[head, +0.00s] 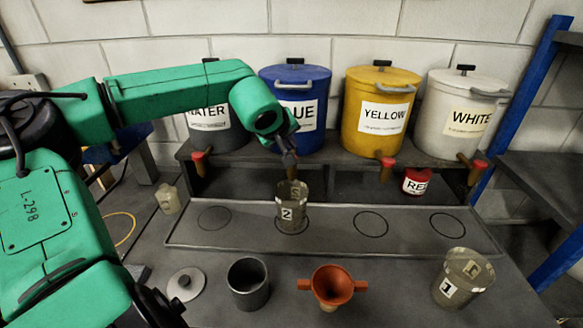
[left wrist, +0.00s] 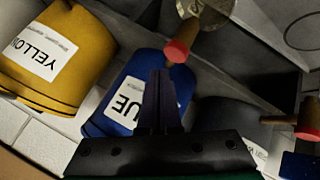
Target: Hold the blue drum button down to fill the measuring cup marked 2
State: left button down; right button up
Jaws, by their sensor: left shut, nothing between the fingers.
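The blue drum (head: 318,82) stands on the shelf, second from the left; it also shows in the left wrist view (left wrist: 112,118). Its red tap button (left wrist: 176,51) shows in the left wrist view but is hidden behind my gripper in the head view. The measuring cup marked 2 (head: 291,212) stands upright below that tap, on the tray's ring; part of it shows in the left wrist view (left wrist: 196,8). My left gripper (head: 289,158) is shut and empty, its tips right by the button. I cannot tell whether they touch it. My right gripper is out of view.
The water (head: 215,138), yellow (head: 380,112) and white (head: 455,115) drums share the shelf. A red pot (head: 417,182) sits beneath. In front are a lid (head: 185,284), a dark cup (head: 248,285), an orange funnel (head: 332,285) and another measuring cup (head: 463,276). The tray's right side (head: 410,232) is clear.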

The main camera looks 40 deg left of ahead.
pick_arm(q)
jog(key=shift+w+f, duration=0.1)
jog(key=shift+f, duration=0.4)
jog(key=shift+w+a, duration=0.1)
jog(key=shift+a, duration=0.05)
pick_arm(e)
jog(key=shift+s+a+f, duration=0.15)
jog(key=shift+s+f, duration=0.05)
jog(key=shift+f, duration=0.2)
pick_arm(q)
jog(key=shift+r, duration=0.1)
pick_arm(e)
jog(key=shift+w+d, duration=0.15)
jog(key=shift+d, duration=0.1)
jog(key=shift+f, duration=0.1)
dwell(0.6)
pick_arm(q)
jog(key=shift+f+b, duration=0.45)
jog(key=shift+b, duration=0.05)
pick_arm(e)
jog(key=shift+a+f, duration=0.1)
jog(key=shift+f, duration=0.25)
pick_arm(q)
jog(key=shift+f+b, duration=0.5)
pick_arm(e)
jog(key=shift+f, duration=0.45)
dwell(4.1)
